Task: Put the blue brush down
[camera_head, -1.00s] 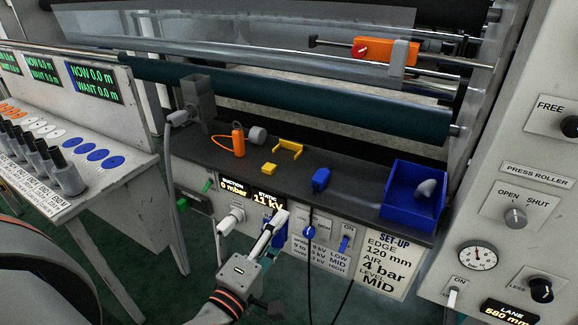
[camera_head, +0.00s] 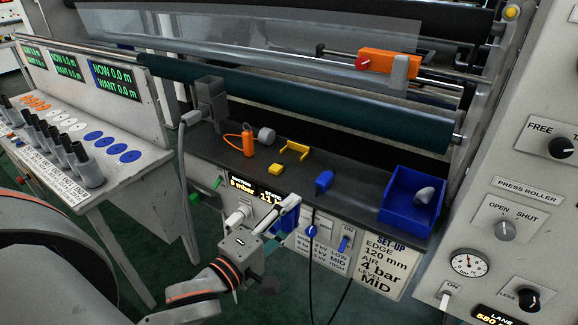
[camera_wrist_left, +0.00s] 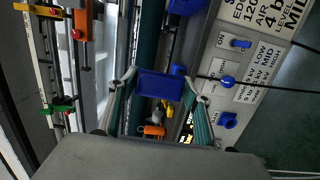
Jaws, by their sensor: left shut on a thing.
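My left gripper (camera_head: 284,212) is shut on the blue brush (camera_head: 288,222), in front of the dark shelf's front face and below its edge. In the left wrist view, the brush (camera_wrist_left: 160,86) is a blue block between the two fingertips of my left gripper (camera_wrist_left: 163,88). In the head view the fingers cover part of it. My right gripper is not in view.
The dark shelf (camera_head: 345,200) holds an orange tool (camera_head: 248,142), yellow pieces (camera_head: 293,150), a blue item (camera_head: 323,181) and a blue bin (camera_head: 405,205) with a grey piece inside. A black cord hangs down the front panel. Bare shelf shows between blue item and bin.

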